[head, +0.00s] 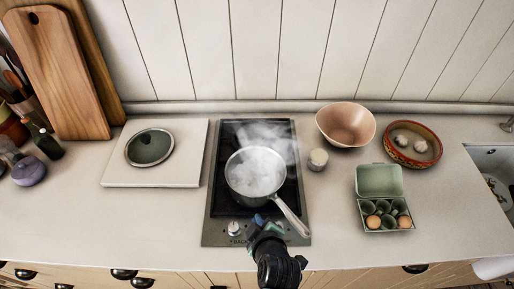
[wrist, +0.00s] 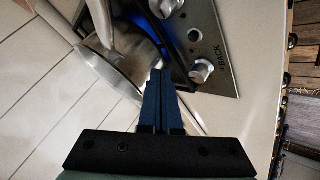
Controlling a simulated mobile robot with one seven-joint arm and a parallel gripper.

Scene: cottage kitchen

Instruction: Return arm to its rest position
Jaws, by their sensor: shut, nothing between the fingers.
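My gripper (head: 262,222) is at the front edge of the black hob (head: 212,205), beside the saucepan's handle. In the wrist view the two blue fingers of my gripper (wrist: 158,78) are together with nothing between them. They point toward the hob's front panel, near a control knob (wrist: 201,73). The saucepan (head: 256,172) stands on the hob with steam rising from it, which hides its contents. A blue glow (wrist: 166,25) shows close to the pan in the wrist view. Another knob (head: 233,228) is left of my gripper.
An egg carton (head: 380,180), a pink bowl (head: 346,125), a small jar (head: 317,160) and a patterned bowl (head: 412,144) stand right of the hob. A white board (head: 190,150) with a round lid (head: 149,147) is left. The front counter strip is mostly clear.

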